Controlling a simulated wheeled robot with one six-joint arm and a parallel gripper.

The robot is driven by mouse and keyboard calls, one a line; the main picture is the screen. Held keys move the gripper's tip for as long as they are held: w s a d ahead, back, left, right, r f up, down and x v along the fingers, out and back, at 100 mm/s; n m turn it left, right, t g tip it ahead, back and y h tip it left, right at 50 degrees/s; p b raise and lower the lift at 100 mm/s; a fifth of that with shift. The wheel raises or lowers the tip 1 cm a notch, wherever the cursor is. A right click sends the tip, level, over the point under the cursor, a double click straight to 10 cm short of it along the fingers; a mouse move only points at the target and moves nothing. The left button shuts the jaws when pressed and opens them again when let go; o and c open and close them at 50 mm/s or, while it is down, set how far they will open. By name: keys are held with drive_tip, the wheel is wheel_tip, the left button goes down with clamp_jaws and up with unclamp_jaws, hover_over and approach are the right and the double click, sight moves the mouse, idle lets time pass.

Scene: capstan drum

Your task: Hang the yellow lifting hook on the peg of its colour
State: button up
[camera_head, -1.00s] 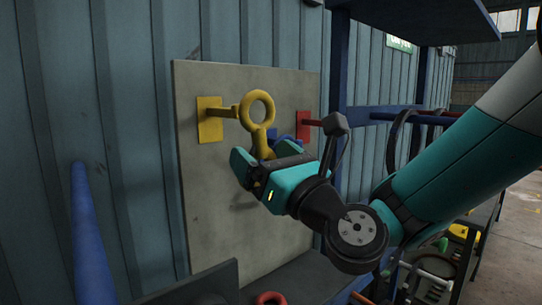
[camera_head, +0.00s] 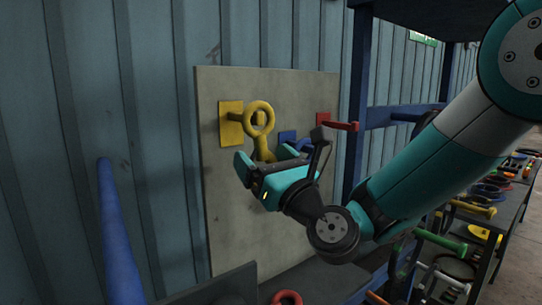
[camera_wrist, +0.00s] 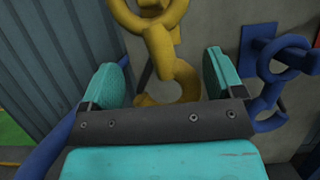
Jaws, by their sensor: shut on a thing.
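The yellow lifting hook (camera_head: 262,143) is upright, with its ring at the top and its open hook below. Its ring appears to be around the yellow peg (camera_head: 258,118), whose end shows inside the ring, close to the yellow plate (camera_head: 231,123) on the grey board. My gripper (camera_head: 262,166) is shut on the hook's lower part, below the ring. In the wrist view the yellow hook (camera_wrist: 160,45) stands between my two teal fingers (camera_wrist: 165,80). The fingers partly hide its lower end in the head view.
A blue hook (camera_wrist: 268,92) hangs from a blue peg (camera_wrist: 290,48) just right of my gripper. A red peg (camera_head: 342,125) sticks out farther right. A blue bar (camera_head: 117,230) stands at the left front. A red ring (camera_head: 287,297) lies below the grey board (camera_head: 225,200).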

drive_tip(key=shift+w+a+r+p, duration=0.1)
drive_tip(key=shift+w+a+p, duration=0.35)
drive_tip(key=shift+w+p, duration=0.15)
drive_tip(key=shift+w+a+p, duration=0.4)
drive_tip(key=shift+w+p, duration=0.1)
drive_tip(key=shift+w, duration=0.2)
drive_tip(key=shift+w+a+f, duration=0.35)
drive_tip(key=shift+w+f, duration=0.1)
drive_tip(key=shift+f, duration=0.1)
drive_tip(key=o, duration=1.1)
drive_tip(key=shift+f, duration=0.15)
